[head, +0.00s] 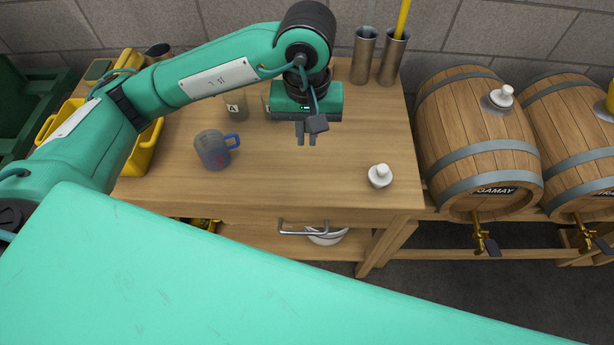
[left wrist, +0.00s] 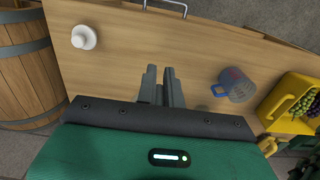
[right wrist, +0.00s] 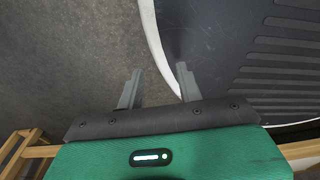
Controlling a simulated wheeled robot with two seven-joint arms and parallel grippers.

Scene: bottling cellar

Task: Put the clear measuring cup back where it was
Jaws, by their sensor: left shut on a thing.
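A see-through measuring cup (head: 211,150) with a blue handle and red marks stands upright on the wooden table. It also shows in the left wrist view (left wrist: 237,86), to the right of the fingers and apart from them. My left gripper (head: 305,140) points down over the table, to the right of the cup. Its fingers (left wrist: 161,82) are nearly together; what they hold cannot be made out. My right gripper (right wrist: 157,80) has its fingers apart, with nothing seen between them, over the grey floor beside a dark ribbed surface.
A white stopper (head: 380,176) sits on the table's right part. A jar labelled A (head: 235,107) stands behind, another partly hidden by my gripper. Metal cylinders (head: 364,55) stand at the back. Barrels (head: 480,140) stand right, a yellow crate (head: 146,146) left. The table's front middle is clear.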

